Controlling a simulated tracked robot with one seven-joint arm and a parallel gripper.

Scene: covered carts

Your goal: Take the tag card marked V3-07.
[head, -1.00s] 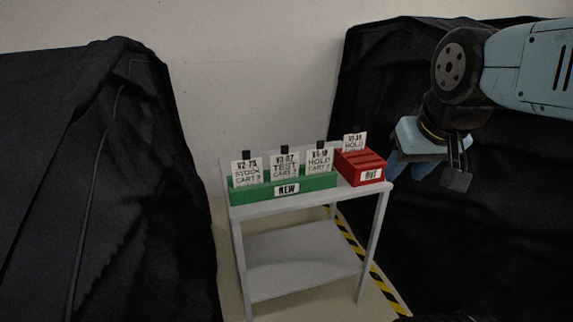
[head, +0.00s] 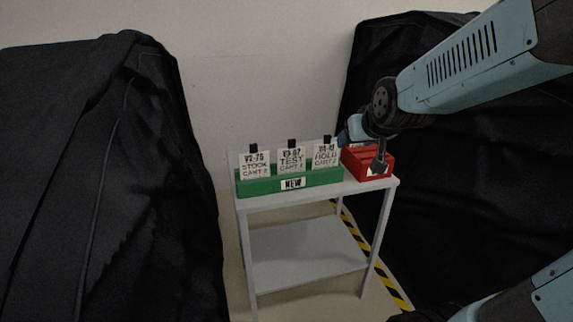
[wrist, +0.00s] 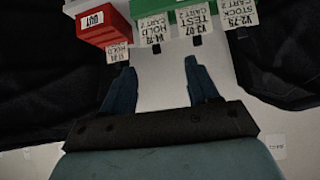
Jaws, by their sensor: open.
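The V3-07 tag card (head: 291,161), reading TEST, stands upright in the middle of the green NEW holder (head: 262,188), with a black tab on top. It also shows upside down in the wrist view (wrist: 194,22). My gripper (wrist: 161,74) is open and empty. In the wrist view its blue fingers point toward the cards, with the V3-07 card ahead of the right finger, apart from it. In the head view my wrist hides most of the gripper, right of the card and near the red holder.
The V2-75 STOCK card (head: 254,166) stands left of it, and a HOLD card (head: 326,158) right. A red OUT holder (head: 384,163) with another HOLD card (wrist: 118,54) stands at the grey table's (head: 300,203) right end. Black-covered carts (head: 110,180) flank the table.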

